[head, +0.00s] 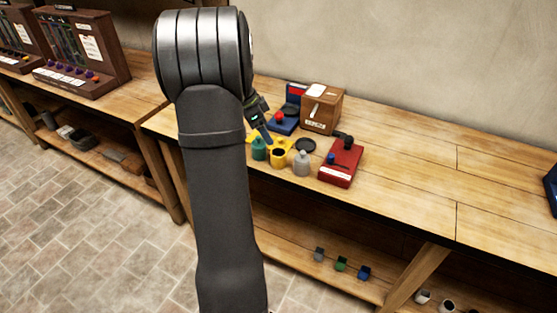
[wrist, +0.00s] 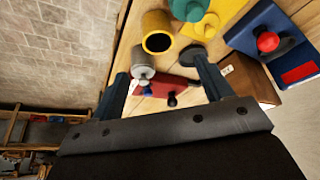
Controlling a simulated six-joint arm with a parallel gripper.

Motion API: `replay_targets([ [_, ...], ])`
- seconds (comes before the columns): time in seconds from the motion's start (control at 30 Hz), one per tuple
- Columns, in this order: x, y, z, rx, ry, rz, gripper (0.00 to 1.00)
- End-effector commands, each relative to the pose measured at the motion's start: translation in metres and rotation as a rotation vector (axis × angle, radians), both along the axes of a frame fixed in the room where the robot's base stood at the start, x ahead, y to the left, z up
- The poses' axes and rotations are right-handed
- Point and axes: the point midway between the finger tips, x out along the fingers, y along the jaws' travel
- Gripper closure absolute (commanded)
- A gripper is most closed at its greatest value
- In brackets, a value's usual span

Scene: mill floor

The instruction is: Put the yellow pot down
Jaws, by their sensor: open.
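In the head view my gripper (head: 267,138) is close above and behind the pots, partly hidden by my arm. A flat yellow piece (wrist: 229,10) lies beside the green pot (wrist: 187,9).
A red box (head: 341,164) with a black knob stands right of the pots. A dark disc (head: 306,145), a brown box (head: 322,109) and a blue device (head: 283,126) with a red button stand behind. The bench (head: 430,180) is clear to the right.

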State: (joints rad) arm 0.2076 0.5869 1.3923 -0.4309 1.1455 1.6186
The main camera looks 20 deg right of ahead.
Motion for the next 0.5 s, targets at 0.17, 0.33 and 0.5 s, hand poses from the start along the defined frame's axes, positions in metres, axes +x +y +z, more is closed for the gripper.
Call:
replay_targets([
  [0.17, -0.002, -0.015, -0.036, 0.001, 0.005, -0.002, 0.28],
  [0.33, -0.002, -0.023, -0.056, 0.001, 0.001, -0.002, 0.28],
  [0.5, -0.003, -0.026, -0.062, 0.001, 0.001, -0.002, 0.28],
])
